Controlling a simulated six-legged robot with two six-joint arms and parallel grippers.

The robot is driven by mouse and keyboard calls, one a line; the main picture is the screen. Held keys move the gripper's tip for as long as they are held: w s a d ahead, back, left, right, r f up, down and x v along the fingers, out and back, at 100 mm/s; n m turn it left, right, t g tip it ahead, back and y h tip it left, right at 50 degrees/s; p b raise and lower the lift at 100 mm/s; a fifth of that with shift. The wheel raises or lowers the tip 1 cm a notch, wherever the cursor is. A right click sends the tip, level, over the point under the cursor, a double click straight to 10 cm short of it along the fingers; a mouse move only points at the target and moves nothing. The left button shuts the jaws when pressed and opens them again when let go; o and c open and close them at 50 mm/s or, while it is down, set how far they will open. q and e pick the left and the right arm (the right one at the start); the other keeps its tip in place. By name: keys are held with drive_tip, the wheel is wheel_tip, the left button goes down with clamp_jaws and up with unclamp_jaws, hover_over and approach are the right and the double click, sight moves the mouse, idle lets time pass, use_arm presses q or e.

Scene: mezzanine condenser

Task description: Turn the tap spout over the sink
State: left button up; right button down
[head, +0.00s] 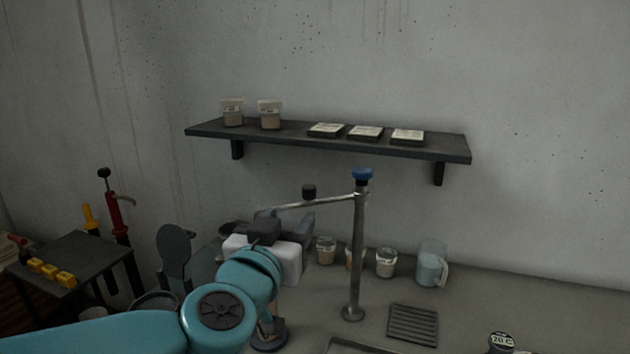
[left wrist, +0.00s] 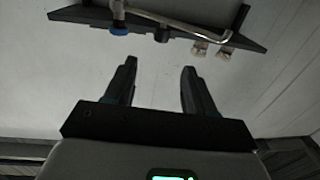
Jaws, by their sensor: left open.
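The tap (head: 357,255) is a tall metal post with a blue knob (head: 362,175) on top. Its thin spout (head: 325,201) reaches left from the post, with a black knob (head: 309,192) along it. Only a rim of the sink (head: 355,347) shows at the bottom edge. My left gripper (head: 287,222) is near the spout's left end, partly overlapping it in the picture. In the left wrist view, the gripper (left wrist: 159,67) is open with nothing between its fingers. The spout (left wrist: 190,23) shows beyond the fingertips, apart from them. My right gripper is not in view.
A dark wall shelf (head: 450,148) holds two jars and three flat boxes above the tap. Several jars and a clear jug (head: 431,264) stand behind the post. A ribbed mat (head: 413,325) lies right of it. A dark side table (head: 85,255) stands at left.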

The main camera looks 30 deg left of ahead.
sight(306, 200)
use_arm(q)
drive_tip(key=b+x, duration=0.1)
drive_tip(key=x, duration=1.4)
drive_tip(key=shift+a, duration=0.25)
drive_tip(key=shift+w, duration=0.15)
drive_tip(key=shift+r, duration=0.1)
clamp_jaws()
